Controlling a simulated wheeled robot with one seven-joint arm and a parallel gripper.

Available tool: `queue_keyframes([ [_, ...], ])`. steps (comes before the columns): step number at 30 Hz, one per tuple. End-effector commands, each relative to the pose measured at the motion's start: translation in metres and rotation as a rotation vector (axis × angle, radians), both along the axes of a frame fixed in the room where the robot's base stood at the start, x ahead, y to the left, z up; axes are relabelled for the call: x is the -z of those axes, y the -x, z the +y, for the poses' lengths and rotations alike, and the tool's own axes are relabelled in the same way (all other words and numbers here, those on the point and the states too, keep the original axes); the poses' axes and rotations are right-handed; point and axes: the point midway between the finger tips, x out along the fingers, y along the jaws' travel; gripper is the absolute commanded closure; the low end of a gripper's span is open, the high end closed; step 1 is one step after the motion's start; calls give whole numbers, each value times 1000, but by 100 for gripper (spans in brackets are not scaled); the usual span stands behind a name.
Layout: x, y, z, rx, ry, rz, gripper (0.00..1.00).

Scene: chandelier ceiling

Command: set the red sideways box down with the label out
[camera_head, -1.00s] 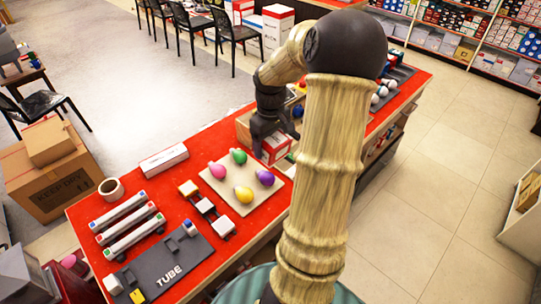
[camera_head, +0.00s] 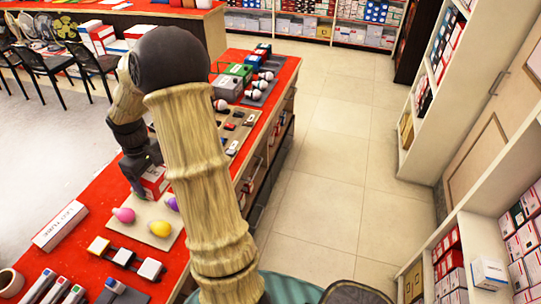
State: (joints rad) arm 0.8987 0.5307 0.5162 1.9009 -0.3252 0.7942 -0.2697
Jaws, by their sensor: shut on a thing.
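My gripper (camera_head: 140,175) is on the left of the view, low over the red counter (camera_head: 85,205). It is shut on a red and white box (camera_head: 155,181), whose red side partly shows below and right of the fingers. My own arm hides part of the area to the right of the box. I cannot tell whether the box touches the counter. Its label cannot be read at this size.
A tray with coloured bulbs (camera_head: 159,229) lies just in front of the box. A long white box (camera_head: 60,225) lies to the left. Open tiled floor (camera_head: 345,160) spreads to the right. Shelves with red and white boxes (camera_head: 520,235) stand at the right edge.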

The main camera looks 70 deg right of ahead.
Motion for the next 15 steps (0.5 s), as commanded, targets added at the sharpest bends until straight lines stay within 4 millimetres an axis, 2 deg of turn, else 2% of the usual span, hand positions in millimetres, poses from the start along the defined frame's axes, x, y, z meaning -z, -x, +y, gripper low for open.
queue_keyframes([
  [1,2,-11,15,-6,-8,1,52],
  [6,24,-40,59,12,-19,3,52],
  [15,66,-71,145,39,-13,14,52],
])
